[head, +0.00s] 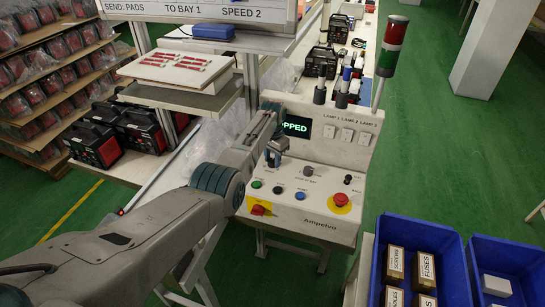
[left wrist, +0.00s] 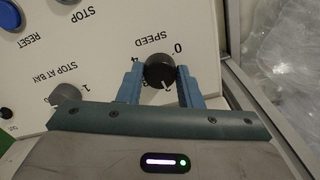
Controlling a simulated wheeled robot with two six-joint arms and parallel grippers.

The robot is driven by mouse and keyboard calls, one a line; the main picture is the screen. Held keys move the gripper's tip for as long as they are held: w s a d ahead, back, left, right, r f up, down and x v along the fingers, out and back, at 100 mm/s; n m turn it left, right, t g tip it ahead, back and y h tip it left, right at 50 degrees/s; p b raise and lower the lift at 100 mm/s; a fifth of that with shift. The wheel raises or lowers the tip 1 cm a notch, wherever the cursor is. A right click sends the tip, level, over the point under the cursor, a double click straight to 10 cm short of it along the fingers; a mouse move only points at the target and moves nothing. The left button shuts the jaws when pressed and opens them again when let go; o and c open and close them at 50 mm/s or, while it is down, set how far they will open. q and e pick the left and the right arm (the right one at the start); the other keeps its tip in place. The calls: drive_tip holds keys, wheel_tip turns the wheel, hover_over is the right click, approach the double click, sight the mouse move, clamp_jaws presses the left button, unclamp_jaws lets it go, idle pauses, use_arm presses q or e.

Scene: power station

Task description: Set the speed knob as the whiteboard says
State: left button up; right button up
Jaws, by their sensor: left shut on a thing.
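The whiteboard (head: 205,15) at the top of the head view reads "SEND: PADS", "TO BAY 1" and "SPEED 2". My left gripper (head: 275,155) reaches down to the left part of the white control panel (head: 325,205). In the left wrist view, its blue-grey fingers (left wrist: 157,78) are shut on the dark round speed knob (left wrist: 159,70). The panel shows upside down there, with "SPEED", 0 and 4 around the knob. A small pale mark shows near the knob's lower edge, by what looks like a 2; its exact setting is unclear. My right gripper is out of view.
The stop-at-bay knob (left wrist: 66,95) is close beside the gripper. Red emergency button (head: 340,200) and several small buttons sit on the panel. A screen (head: 296,126) reads "...OPPED", partly hidden. Blue bins (head: 447,238) stand at the lower right.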

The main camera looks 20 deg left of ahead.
sight(272, 160)
use_arm(q)
drive_tip(key=shift+m, duration=0.6)
drive_tip(key=o, duration=1)
wheel_tip(272, 160, up, 11)
drive_tip(key=shift+f+b, duration=0.1)
drive_tip(key=shift+b, duration=0.9)
